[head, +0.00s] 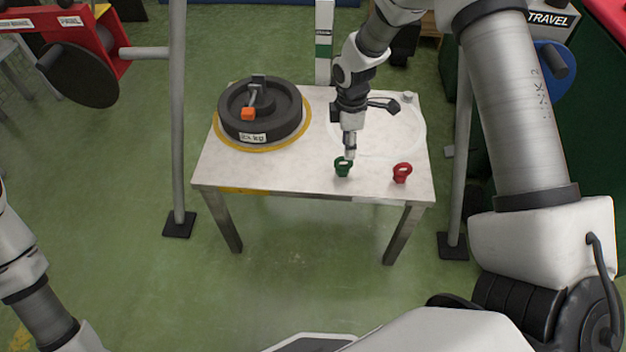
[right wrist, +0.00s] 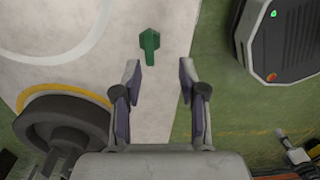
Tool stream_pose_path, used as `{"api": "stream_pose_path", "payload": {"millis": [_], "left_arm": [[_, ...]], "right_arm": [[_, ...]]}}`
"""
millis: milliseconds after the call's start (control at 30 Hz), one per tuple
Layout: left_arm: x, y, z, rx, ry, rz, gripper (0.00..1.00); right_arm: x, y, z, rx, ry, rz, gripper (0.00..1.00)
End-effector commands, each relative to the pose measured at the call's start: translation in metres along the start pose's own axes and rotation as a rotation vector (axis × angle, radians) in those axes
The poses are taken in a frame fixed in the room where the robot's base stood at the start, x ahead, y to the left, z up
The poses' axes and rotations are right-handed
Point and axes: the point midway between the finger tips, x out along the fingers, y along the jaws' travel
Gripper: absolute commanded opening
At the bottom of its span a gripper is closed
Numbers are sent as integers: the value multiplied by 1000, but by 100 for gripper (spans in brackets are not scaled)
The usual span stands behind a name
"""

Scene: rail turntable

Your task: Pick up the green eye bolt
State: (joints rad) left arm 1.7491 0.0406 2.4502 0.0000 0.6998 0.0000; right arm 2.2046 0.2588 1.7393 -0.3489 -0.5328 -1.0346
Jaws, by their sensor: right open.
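The green eye bolt (head: 343,168) stands on the pale table (head: 290,172) near its front edge, right of the middle. In the right wrist view the green eye bolt (right wrist: 149,46) lies just beyond the fingertips, a little left of the middle between them. My right gripper (head: 349,152) points down just above and behind the bolt in the head view. In the right wrist view its two fingers (right wrist: 160,72) are apart with nothing between them. My left gripper is out of view; only part of the left arm shows.
A red eye bolt (head: 402,172) stands on the table to the right. A black round weight (head: 262,128) with an orange-ended handle (head: 247,113) sits at the table's left, inside a yellow ring. Grey posts (head: 179,120) stand on both sides. The table's front middle is clear.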

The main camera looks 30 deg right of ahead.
Motion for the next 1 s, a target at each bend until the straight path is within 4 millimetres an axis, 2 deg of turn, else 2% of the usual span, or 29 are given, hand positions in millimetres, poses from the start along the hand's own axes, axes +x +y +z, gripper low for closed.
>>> {"api": "stream_pose_path", "payload": {"millis": [33,100,167,267,467,667,900,967,1000], "left_arm": [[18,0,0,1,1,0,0],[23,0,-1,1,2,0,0],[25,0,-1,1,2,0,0],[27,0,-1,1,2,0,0],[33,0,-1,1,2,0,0],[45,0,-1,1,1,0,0],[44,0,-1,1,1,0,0],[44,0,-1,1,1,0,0],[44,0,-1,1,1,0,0]], "right_arm": [[6,7,-1,8,16,20,42],[1,12,-2,12,29,39,42],[-1,14,-4,13,34,49,42],[8,14,-4,13,35,50,42],[33,15,-5,14,34,49,42],[69,14,-6,14,34,48,42],[72,15,-6,14,35,50,42],[72,15,-6,14,35,50,20],[72,15,-6,14,35,50,6]]}}
